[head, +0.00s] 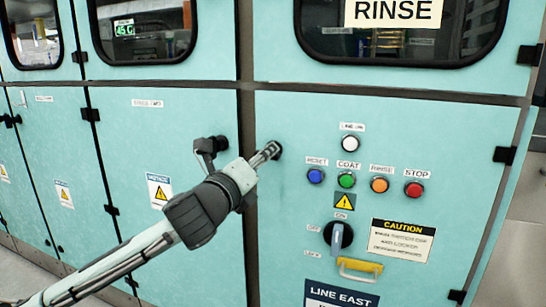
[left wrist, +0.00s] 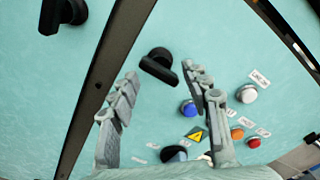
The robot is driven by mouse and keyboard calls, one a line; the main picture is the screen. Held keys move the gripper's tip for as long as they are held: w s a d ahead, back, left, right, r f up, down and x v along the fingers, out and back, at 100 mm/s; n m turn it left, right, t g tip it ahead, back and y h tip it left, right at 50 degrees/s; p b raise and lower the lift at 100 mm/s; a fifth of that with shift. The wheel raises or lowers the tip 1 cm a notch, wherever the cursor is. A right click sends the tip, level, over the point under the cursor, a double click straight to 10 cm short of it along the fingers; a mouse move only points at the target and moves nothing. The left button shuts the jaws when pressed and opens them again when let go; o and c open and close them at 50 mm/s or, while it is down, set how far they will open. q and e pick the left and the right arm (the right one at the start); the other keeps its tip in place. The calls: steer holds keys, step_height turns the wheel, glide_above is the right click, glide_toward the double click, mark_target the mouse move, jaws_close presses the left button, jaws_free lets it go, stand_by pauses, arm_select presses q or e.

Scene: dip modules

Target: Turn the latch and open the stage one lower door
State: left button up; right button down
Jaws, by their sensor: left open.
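The right lower door (head: 420,135) is teal, carries a control panel and looks shut. Its black latch (head: 278,149) sits at its upper left edge, mostly hidden behind my left gripper (head: 266,154). In the left wrist view, my left gripper (left wrist: 162,78) is open, with one finger on each side of this latch (left wrist: 158,65). I cannot tell whether the fingers touch it. A second black latch (head: 208,147) is on the lower door to the left (head: 135,130), also shut; it shows in the left wrist view (left wrist: 62,14). Which door is stage one is not readable. My right gripper is not in view.
Blue (head: 315,176), green (head: 346,180), orange (head: 379,184) and red (head: 413,189) buttons sit right of the latch. A dark post (head: 247,110) runs between the doors.

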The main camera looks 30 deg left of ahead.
arm_select(q)
steer(key=x, duration=0.5)
jaws_close()
stand_by(0.3)
